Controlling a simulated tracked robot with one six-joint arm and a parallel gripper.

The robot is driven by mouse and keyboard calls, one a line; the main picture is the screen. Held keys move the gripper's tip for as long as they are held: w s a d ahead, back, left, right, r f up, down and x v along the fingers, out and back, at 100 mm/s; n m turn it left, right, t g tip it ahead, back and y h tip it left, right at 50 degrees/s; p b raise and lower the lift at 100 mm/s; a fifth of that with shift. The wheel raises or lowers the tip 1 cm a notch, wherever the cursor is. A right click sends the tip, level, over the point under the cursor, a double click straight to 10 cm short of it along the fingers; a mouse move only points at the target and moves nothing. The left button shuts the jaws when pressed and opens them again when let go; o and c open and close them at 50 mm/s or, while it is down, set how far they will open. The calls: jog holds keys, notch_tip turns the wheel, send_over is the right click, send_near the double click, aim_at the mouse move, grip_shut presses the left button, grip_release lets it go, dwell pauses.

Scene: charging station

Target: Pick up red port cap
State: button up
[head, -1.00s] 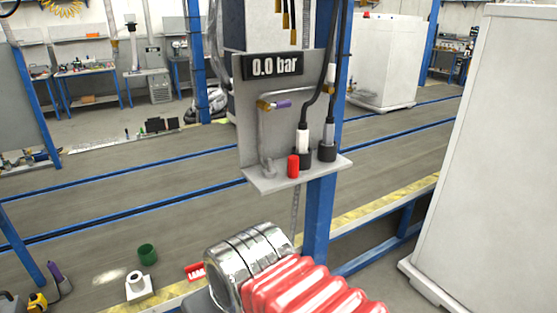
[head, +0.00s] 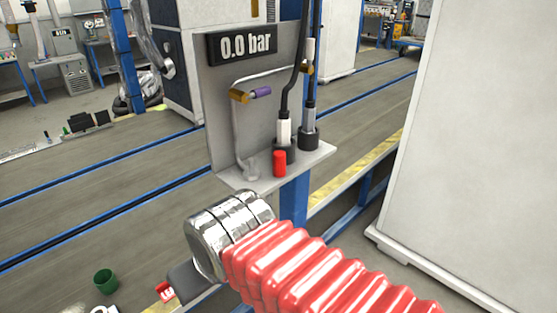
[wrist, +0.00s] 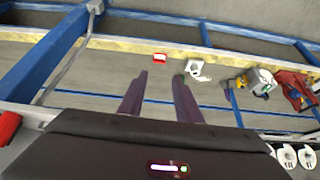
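The red port cap (head: 279,163) is a small red cylinder standing upright at the front of the grey shelf (head: 240,180) in the head view. It is in front of the black socket that holds the white-ended hose. My gripper (wrist: 160,76) shows in the wrist view as two dark fingers apart with nothing between them. In the head view its fingers are hidden behind my chrome and red arm, below the shelf and apart from the cap. A red piece (wrist: 8,127) is cut off at the wrist view's left edge; I cannot tell whether it is the cap.
A grey back panel with a "0.0 bar" display (head: 245,45), a bent pipe with a purple end (head: 260,92) and two hoses rises above the shelf. A blue post (head: 294,200) supports it. A large white cabinet (head: 470,130) stands right. A green cup (head: 105,281) is lower left.

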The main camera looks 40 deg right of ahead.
jog(key=shift+o, duration=0.5)
jog(key=shift+o, duration=0.7)
jog(key=shift+w+d+r, duration=0.1)
jog(key=shift+r, duration=0.1)
jog(key=o, duration=0.3)
jog(key=w+d+r+m, duration=0.1)
jog(key=d+r, duration=0.2)
jog(key=w+d+r+m+h, duration=0.1)
jog(key=w+d+r+m, duration=0.1)
jog(key=d+r, duration=0.1)
jog(key=w+d+r+m+g, duration=0.1)
jog(key=w+d+r, duration=0.1)
jog(key=d+r, duration=0.1)
jog(key=shift+w+d+r+m+h, duration=0.1)
jog(key=shift+d+r+m+h, duration=0.1)
jog(key=shift+r, duration=0.2)
jog(key=shift+w+d+r+m+h, duration=0.1)
jog(key=shift+d+r+h, duration=0.1)
jog(key=shift+r, duration=0.2)
jog(key=shift+o, duration=0.2)
jog(key=m+g+h, duration=0.2)
jog(key=m, duration=0.4)
send_near(278, 155)
jog(key=r, duration=0.2)
jog(key=shift+s+a+r, duration=0.1)
jog(key=shift+s+r, duration=0.05)
jog(key=shift+s, duration=0.15)
jog(key=shift+x, duration=4.3)
jog(key=shift+a, duration=0.1)
jog(key=shift+x, duration=2.65)
